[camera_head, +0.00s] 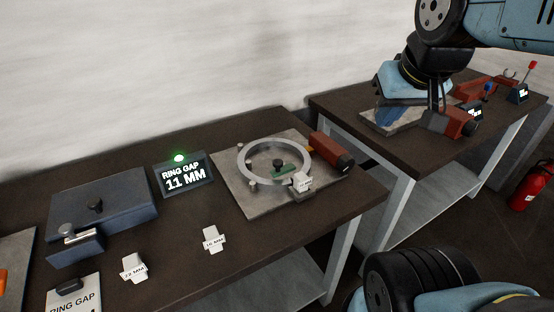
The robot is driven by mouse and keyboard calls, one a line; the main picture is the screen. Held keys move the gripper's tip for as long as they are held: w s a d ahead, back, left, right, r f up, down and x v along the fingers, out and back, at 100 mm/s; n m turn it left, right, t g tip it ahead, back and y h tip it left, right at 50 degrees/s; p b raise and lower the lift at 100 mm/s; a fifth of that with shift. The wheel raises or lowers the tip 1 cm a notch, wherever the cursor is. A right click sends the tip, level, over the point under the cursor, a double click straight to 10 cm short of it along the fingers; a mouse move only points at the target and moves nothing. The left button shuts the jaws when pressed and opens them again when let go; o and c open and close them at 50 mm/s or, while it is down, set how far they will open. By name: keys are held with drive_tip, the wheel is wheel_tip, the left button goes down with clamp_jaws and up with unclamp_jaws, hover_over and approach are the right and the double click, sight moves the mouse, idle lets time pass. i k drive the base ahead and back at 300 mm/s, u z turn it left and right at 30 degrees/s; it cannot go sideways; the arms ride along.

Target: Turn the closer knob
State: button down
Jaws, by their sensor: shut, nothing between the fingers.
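Several knob-like parts show, and I cannot tell which one the task means. On the far table, a red part with a round dark end (469,128) sits beside a metal plate (385,120). My gripper (437,106) is shut and empty above that plate, close to the red part; contact cannot be told.
A display reading "RING GAP 11 MM" (184,179) with a lit green lamp stands on the near table (200,273). White labelled blocks (214,239) lie in front. Red and blue levers (531,68) stand at the far table's back right. A fire extinguisher (530,188) stands at right.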

sight(345, 162)
drive_tip(key=z, duration=0.65)
drive_tip(key=k, duration=1.6)
drive_tip(key=u, duration=0.3)
drive_tip(key=i, duration=0.95)
